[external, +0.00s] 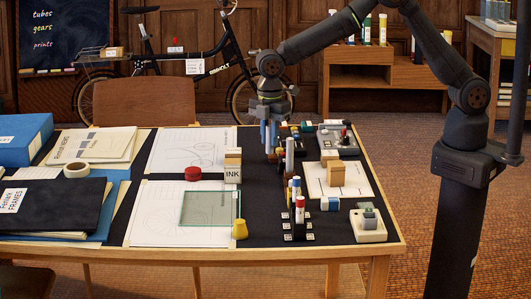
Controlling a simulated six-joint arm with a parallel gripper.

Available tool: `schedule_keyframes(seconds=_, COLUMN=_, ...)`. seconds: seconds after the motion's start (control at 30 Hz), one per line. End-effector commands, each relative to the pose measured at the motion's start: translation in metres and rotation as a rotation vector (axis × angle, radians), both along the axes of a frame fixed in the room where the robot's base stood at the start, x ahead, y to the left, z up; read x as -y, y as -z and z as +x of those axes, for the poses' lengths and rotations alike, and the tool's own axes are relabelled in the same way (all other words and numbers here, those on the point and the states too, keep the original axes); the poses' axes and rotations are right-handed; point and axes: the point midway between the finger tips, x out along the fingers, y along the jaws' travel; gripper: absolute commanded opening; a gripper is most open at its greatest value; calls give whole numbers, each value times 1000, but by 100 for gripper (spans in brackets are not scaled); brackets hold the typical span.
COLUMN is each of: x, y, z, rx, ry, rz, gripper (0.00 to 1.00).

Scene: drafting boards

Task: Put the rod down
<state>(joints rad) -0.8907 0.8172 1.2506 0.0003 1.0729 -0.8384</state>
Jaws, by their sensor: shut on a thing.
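My gripper (270,146) points down over the back of the dark mat (262,215), right of the upper drawing sheet. It is shut on the rod, which is small and mostly hidden by the fingers here. I cannot tell whether the rod's lower end touches anything. A row of dark holders with white labels (298,238) runs along the mat, to the front and right of my gripper. Upright tubes stand in it, including a grey one (290,155) near my gripper and a red-capped one (300,205) at the front.
Wooden blocks (335,173) sit on a sheet at right, with a grey device (338,140) behind. An ink block (233,172), red round piece (193,173), glass plate (210,208) and yellow weight (240,229) lie left. A cream device (368,226) stands front right.

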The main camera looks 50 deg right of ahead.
Motion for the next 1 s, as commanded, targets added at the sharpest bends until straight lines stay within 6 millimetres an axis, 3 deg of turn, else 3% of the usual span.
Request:
schedule_keyframes(seconds=0.2, x=-50, y=-2, z=32, rx=1, ry=-1, rz=2, gripper=0)
schedule_keyframes(seconds=0.5, x=-83, y=-4, z=51, rx=0, ry=0, rz=1, gripper=0)
schedule_keyframes(seconds=0.67, x=-98, y=4, z=45, rx=-1, ry=-3, rz=1, gripper=0)
schedule_keyframes(seconds=1.0, x=-164, y=49, z=11, rx=0, ry=-3, rz=1, gripper=0)
